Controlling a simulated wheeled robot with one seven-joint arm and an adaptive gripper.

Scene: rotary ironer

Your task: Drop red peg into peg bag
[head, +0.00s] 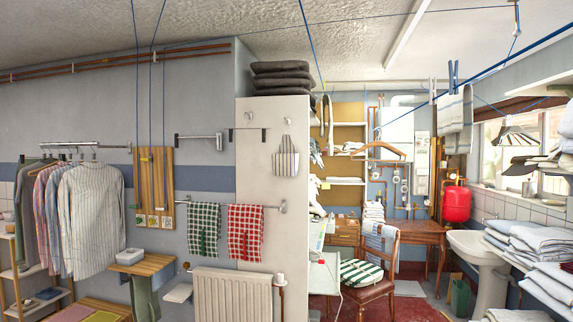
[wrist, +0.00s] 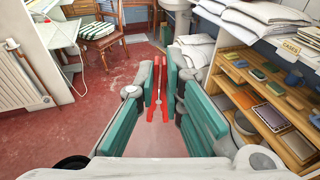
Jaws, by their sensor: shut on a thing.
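The red peg (wrist: 157,92) shows in the wrist view, upright in the picture between the teal pads of my gripper (wrist: 160,72). My gripper is shut on it and holds it above the red floor. In the head view a small striped bag (head: 286,160), which looks like the peg bag, hangs by its handle on the white wall panel. Its inside cannot be seen. My gripper does not show in the head view, and the bag does not show in the wrist view, so the two are apart.
Below the bag a rail carries green (head: 203,229) and red checked cloths (head: 245,232), with a radiator (head: 229,295) underneath. A wooden chair (head: 370,270) stands right. In the wrist view shelves (wrist: 262,110) stand close at right, linen (wrist: 265,22) lies above, and open red floor is at left.

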